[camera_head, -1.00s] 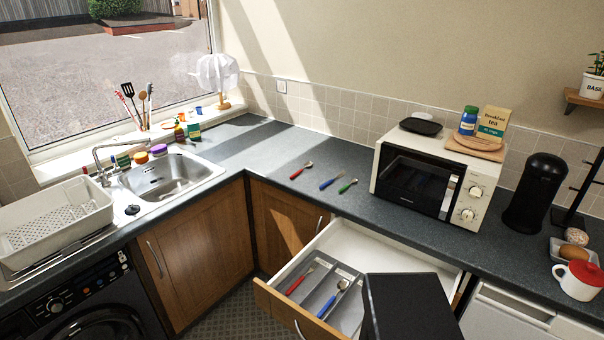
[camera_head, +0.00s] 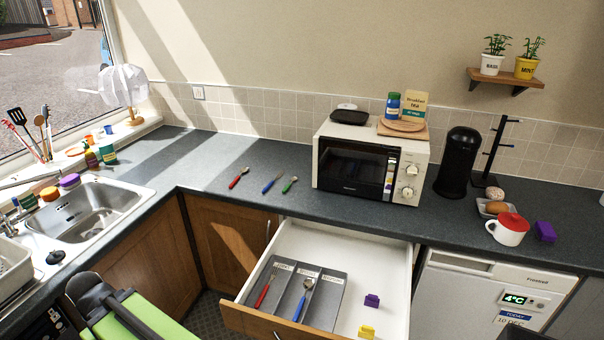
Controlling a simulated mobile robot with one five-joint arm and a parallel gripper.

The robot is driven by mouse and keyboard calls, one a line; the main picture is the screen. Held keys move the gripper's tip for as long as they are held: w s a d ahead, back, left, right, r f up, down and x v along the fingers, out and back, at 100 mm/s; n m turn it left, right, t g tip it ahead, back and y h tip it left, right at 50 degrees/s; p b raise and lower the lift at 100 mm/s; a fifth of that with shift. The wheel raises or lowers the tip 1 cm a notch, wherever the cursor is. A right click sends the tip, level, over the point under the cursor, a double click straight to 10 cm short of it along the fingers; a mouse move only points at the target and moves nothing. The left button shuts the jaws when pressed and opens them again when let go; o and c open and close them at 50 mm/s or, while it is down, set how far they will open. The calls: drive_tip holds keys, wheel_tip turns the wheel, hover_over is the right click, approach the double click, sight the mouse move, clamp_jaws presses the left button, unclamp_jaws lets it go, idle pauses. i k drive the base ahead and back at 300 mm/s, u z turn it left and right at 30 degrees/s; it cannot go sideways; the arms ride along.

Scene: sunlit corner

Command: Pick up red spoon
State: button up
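The red spoon (camera_head: 237,179) appears to be the red-handled utensil lying on the dark worktop, left of the microwave, its metal end pointing up and right. A blue-handled utensil (camera_head: 271,184) and a green-handled one (camera_head: 290,185) lie to its right, apart from it. Another red-handled utensil (camera_head: 264,291), which looks like a fork, lies in the left compartment of the drawer tray. A blue-handled spoon (camera_head: 301,304) lies in the middle compartment. My gripper's fingertips are not visible. A green and black part, likely my arm, shows at the lower left.
The open drawer (camera_head: 396,262) juts out below the worktop, with purple and yellow items on its right side. The microwave (camera_head: 322,143) stands right of the utensils. The sink (camera_head: 118,200) is at the left. The worktop between sink and utensils is clear.

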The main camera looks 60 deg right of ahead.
sight(243, 169)
drive_tip(key=z, duration=0.15)
drive_tip(key=i, duration=1)
drive_tip(key=z, duration=0.05)
